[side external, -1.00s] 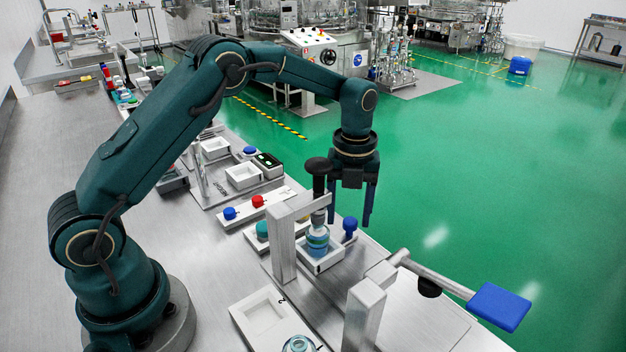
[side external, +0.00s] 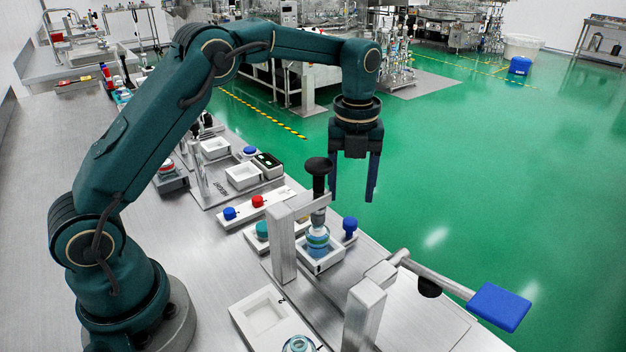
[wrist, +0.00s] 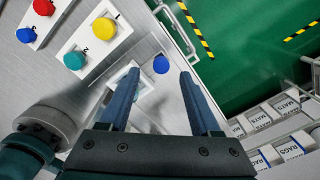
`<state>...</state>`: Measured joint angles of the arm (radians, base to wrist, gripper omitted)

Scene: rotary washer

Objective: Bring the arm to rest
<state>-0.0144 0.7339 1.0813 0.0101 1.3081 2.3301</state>
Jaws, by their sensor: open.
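My gripper (side external: 354,178) is open and empty, pointing down in the air above the workbench edge. Its two fingers are wide apart; in the wrist view my gripper (wrist: 157,80) has only bench, white fixture and a blue knob in the background between its fingers. The blue knob (side external: 350,225) stands below the fingers, apart from them; it also shows in the wrist view (wrist: 161,64). A bottle with blue bands (side external: 317,240) stands in a white square holder (side external: 334,257) under a black-knobbed plunger (side external: 318,166), left of and below my gripper.
A metal frame (side external: 284,243) and a lever with a blue paddle (side external: 499,306) stand in front. Blue (side external: 230,213) and red (side external: 257,201) buttons and white trays (side external: 242,176) line the bench. The air right of my gripper, over the green floor, is clear.

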